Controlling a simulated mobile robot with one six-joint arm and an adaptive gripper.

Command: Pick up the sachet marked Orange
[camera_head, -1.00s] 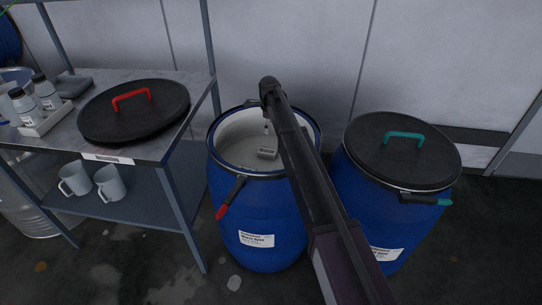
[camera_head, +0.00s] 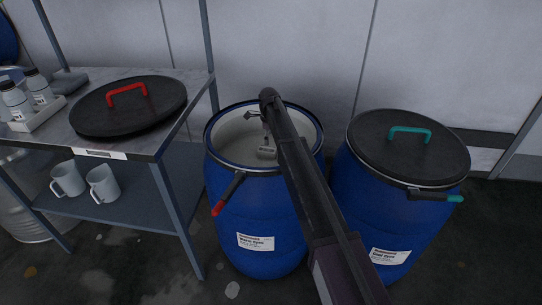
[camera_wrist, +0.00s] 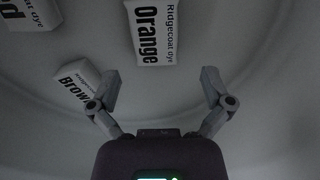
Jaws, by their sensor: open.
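In the wrist view, a sachet marked Brown (camera_wrist: 82,88) lies near the left finger, and another partly cut-off sachet (camera_wrist: 32,14) is at upper left. The drum's wall surrounds the gripper. A lidded blue drum (camera_head: 400,220) stands right; a steel table (camera_head: 188,82) with a black lid (camera_head: 130,105) stands left.

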